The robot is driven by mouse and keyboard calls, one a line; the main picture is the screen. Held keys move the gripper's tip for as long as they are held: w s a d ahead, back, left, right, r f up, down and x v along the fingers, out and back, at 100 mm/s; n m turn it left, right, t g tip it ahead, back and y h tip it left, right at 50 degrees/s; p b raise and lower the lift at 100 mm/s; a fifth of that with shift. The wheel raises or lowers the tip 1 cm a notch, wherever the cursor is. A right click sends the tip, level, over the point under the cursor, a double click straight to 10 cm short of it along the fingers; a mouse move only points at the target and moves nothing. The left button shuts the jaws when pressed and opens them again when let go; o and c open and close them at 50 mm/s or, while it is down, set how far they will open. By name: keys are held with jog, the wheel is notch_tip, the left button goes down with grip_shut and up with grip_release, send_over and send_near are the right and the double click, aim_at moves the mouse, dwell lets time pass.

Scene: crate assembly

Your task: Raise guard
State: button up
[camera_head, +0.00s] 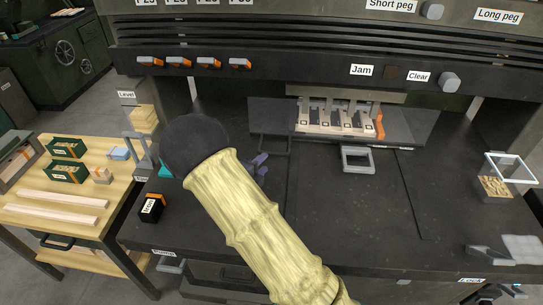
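A dark see-through panel (267,115), which looks like the guard, stands low across the middle of the machine. Pale wooden pieces in a row (335,118) show behind it. My arm, in a yellow sleeve, reaches up from the bottom centre and ends in a dark round part left of the panel. Small purple parts (261,164) show beside it and may be my gripper's fingers; the rest is hidden. The grey handle is apart from them, to the right.
A wooden side table (60,222) with green boxes (66,173) and planks stands left. A black box (152,207) sits on the machine's left edge. Above are the labelled Jam and Clear controls (449,82). The deck's right-centre is clear.

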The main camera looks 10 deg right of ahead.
aim_at(273, 155)
jog(key=x, duration=0.6)
jog(key=shift+w+d+f, duration=0.1)
jog(key=shift+w+d, duration=0.1)
jog(key=shift+d, duration=0.05)
jog(key=shift+c, duration=0.3)
grip_shut()
